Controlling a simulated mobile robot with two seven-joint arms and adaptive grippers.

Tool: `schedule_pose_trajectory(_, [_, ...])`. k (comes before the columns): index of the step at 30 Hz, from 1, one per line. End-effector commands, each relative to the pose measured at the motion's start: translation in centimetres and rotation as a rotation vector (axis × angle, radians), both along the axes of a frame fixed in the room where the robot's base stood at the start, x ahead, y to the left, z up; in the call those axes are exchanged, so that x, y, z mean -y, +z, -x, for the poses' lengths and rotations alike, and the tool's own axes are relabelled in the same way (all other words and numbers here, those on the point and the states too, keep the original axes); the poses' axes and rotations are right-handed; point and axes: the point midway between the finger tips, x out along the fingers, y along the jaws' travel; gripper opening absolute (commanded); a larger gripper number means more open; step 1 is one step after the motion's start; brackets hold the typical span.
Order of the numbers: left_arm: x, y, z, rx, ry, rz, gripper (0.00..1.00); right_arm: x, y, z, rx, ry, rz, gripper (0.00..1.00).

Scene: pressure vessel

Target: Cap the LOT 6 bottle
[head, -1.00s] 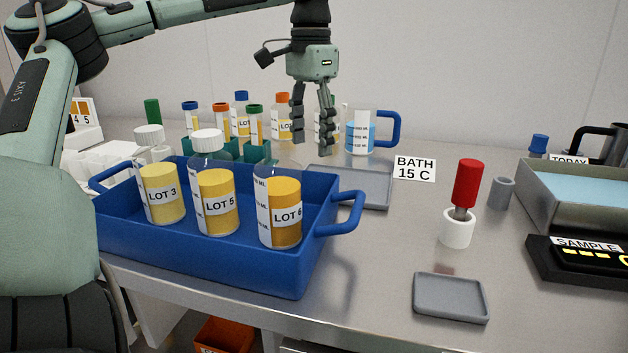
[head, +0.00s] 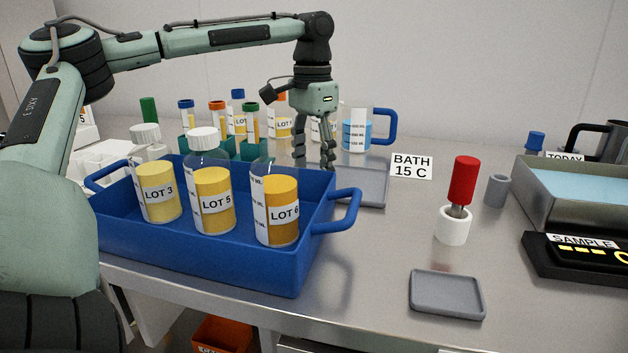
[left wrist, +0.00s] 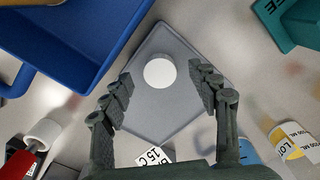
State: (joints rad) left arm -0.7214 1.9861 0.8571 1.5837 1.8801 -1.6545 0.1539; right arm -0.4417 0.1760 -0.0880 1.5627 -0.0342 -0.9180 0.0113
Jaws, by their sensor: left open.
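The LOT 6 bottle (head: 277,212) stands uncapped in the near right part of the blue tray (head: 200,258), with orange-yellow contents. The LOT 5 bottle (head: 213,195) and the LOT 3 bottle (head: 157,190) beside it have white caps. My left gripper (head: 314,165) points down over the grey tray (head: 365,187) behind the blue tray. In the left wrist view a round white cap (left wrist: 160,72) lies on that grey tray, between and beyond the open fingers (left wrist: 160,95). The fingers look apart from the cap. My right gripper is not in view.
Tubes in a green rack (head: 235,148) and several bottles stand behind the blue tray. A blue-handled beaker (head: 357,130) stands near the gripper. A red-handled tool (head: 462,182) sits in a white holder. A small grey tray (head: 447,293) lies in front.

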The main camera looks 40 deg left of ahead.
Motion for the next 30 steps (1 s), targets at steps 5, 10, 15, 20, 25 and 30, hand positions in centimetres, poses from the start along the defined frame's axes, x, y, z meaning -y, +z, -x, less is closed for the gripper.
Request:
schedule_pose_trajectory(5, [-0.02,-1.66,0.11,0.000,0.001,0.001,0.60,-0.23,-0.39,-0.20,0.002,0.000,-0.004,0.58])
schedule_pose_trajectory(10, [-0.01,-1.74,0.08,0.001,0.001,0.000,0.60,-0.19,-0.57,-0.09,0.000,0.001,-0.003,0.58])
schedule_pose_trajectory(15, [-0.01,-1.73,0.08,0.001,0.001,0.000,0.60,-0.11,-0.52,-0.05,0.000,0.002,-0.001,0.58])
schedule_pose_trajectory(20, [-0.01,-1.72,0.08,0.001,0.001,0.000,0.42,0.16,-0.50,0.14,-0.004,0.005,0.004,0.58])
schedule_pose_trajectory(25, [-0.01,-1.71,0.08,0.001,0.001,0.000,0.25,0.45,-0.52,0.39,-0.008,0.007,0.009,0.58])
schedule_pose_trajectory(30, [-0.01,-1.71,0.08,0.001,0.001,0.000,0.25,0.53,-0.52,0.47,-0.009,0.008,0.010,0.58])
